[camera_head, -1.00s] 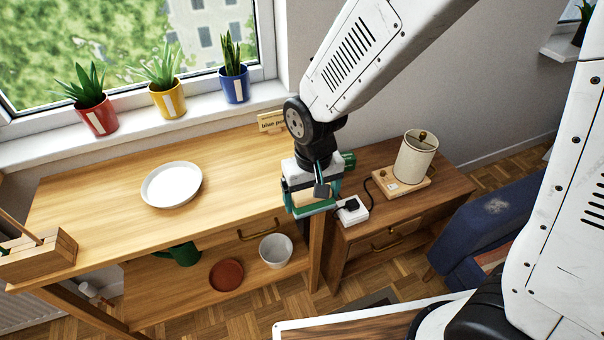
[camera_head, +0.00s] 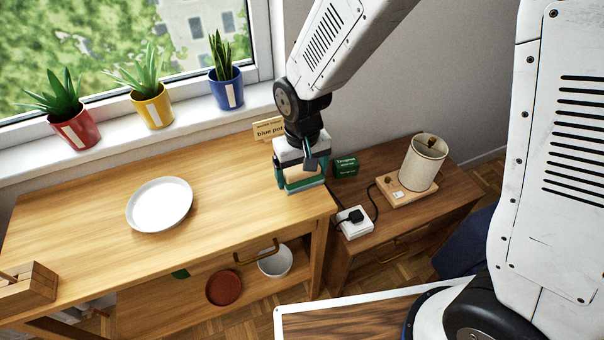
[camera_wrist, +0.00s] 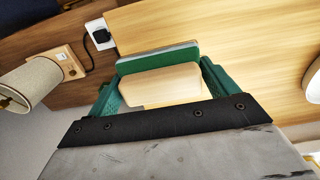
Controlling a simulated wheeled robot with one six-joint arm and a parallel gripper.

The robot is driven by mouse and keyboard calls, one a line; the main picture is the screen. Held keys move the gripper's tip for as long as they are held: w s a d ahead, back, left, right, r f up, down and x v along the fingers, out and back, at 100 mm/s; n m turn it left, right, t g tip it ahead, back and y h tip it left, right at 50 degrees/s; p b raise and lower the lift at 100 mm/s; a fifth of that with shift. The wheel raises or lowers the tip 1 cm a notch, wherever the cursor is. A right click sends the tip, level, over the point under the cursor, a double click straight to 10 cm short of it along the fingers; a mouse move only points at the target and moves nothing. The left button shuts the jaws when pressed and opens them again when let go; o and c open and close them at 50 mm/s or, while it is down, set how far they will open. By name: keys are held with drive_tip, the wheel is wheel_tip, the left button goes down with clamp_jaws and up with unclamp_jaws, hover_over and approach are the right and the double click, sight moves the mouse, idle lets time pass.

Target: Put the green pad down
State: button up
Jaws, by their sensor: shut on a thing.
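My gripper (camera_head: 301,177) is shut on the green pad (camera_head: 306,186), over the right end of the wooden table (camera_head: 235,190). In the wrist view the pad (camera_wrist: 157,59) is a green strip with a grey layer, lying across between the green fingers (camera_wrist: 160,84). A pale wooden block (camera_wrist: 160,80) also shows between the fingers; it looks like part of the pad. I cannot tell whether the pad touches the tabletop.
A white plate (camera_head: 160,204) lies left on the table. The middle tabletop is clear.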

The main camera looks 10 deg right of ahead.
sight(302, 181)
drive_tip(key=shift+w+f, duration=0.15)
drive_tip(key=shift+f, duration=1.65)
drive_tip(key=shift+f, duration=0.15)
drive_tip(key=o, duration=0.7)
wheel_tip(302, 181, up, 12)
drive_tip(key=shift+r, duration=0.2)
drive_tip(key=s+d+r+m, duration=0.1)
drive_tip(key=s+d+r, duration=0.3)
drive_tip(key=s+d, duration=0.2)
drive_tip(key=s+d+r+m, duration=0.1)
drive_tip(key=s+d+r, duration=0.4)
drive_tip(key=s+d, duration=0.2)
drive_tip(key=s+d+r+m+t, duration=0.1)
drive_tip(key=s+d+r, duration=0.4)
drive_tip(key=s+d, duration=0.1)
drive_tip(key=shift+s+d, duration=0.3)
drive_tip(key=shift+d, duration=0.5)
